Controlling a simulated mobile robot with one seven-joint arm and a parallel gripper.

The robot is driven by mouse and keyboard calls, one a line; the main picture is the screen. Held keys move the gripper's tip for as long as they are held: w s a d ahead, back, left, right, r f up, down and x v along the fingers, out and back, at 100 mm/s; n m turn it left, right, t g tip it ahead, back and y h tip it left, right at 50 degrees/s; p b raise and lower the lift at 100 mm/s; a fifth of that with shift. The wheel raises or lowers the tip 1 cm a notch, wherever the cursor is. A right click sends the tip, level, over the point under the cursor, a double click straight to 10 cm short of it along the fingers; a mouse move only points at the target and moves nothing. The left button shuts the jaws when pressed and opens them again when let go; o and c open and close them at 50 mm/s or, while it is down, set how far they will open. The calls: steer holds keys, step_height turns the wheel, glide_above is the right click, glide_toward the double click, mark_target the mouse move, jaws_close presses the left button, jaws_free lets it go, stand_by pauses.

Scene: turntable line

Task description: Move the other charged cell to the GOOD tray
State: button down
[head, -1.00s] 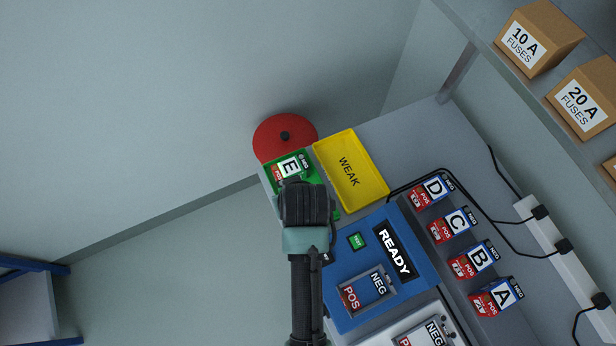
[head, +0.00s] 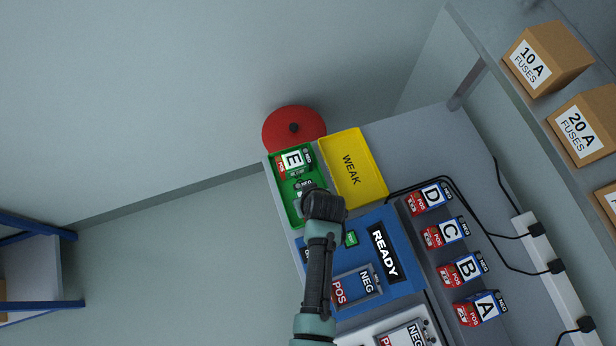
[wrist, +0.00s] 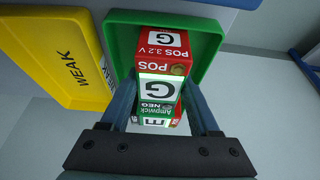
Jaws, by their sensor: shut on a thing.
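My gripper (head: 322,205) is shut on cell G (wrist: 162,90), a red, white and green block, with a finger on each side. Cell G is over the near part of the green tray (wrist: 120,37); I cannot tell whether it touches the tray floor. In the head view, cell G (head: 303,186) is mostly hidden by my gripper. Cell E (head: 293,162) lies in the far part of the green tray (head: 282,196), beside cell G. In the wrist view, only a strip of cell E (wrist: 155,122) shows. The tray's own label is hidden.
A yellow WEAK tray (head: 371,178) adjoins the green tray. A blue tester (head: 405,285) reads READY, its slot empty. Cells D (head: 428,197), C (head: 443,233), B (head: 463,268) and A (head: 480,307) stand in a rack. A red disc (head: 294,128) is behind.

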steer(key=shift+w+f, duration=0.1)
steer(key=shift+f, duration=0.15)
steer(key=shift+c, duration=0.6)
jaws_free()
